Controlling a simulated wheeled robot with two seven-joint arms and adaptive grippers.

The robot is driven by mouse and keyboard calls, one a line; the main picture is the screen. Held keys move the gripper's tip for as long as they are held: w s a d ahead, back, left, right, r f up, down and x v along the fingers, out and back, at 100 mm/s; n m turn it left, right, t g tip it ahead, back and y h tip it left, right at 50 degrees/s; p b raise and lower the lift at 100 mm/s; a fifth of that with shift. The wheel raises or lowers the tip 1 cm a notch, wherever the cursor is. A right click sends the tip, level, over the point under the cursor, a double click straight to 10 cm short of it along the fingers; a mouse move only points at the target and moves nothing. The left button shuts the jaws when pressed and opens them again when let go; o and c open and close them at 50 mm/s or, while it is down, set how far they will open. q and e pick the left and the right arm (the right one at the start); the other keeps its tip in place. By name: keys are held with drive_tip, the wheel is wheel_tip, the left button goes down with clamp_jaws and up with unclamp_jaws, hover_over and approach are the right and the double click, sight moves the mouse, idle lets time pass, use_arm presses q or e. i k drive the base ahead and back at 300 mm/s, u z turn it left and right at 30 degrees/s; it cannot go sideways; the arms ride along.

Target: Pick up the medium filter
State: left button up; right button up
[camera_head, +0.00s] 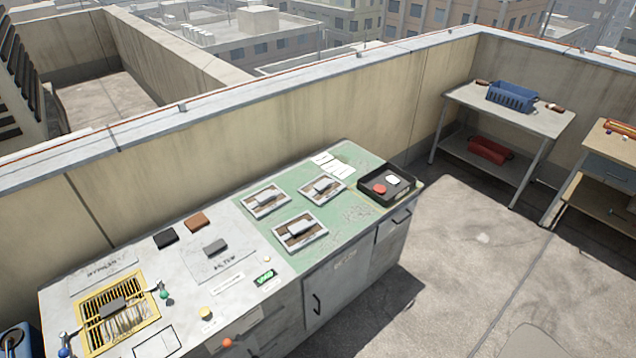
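Three framed filters lie flat and apart on the green mat (352,222) of the workbench. Each has a pale frame, a brown inside and a light grey block-like handle on top. One filter (252,211) is at the left, one (336,197) is at the back right, and one (286,242) is nearest the front. The front one looks largest and the back right one smallest, but they differ little, so I cannot tell for sure which is medium. Neither of my grippers is in view.
A black tray (408,190) with a red and a white item stands at the mat's right end. A yellow-framed grille (88,335), a grey block (215,246) and black and brown blocks are on the left. Shelves with a blue basket (511,97) stand at the right; floor between is clear.

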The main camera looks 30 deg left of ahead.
sight(321, 189)
drive_tip(key=u, duration=0.5)
drive_tip(key=i, duration=0.75)
drive_tip(key=u, duration=0.7)
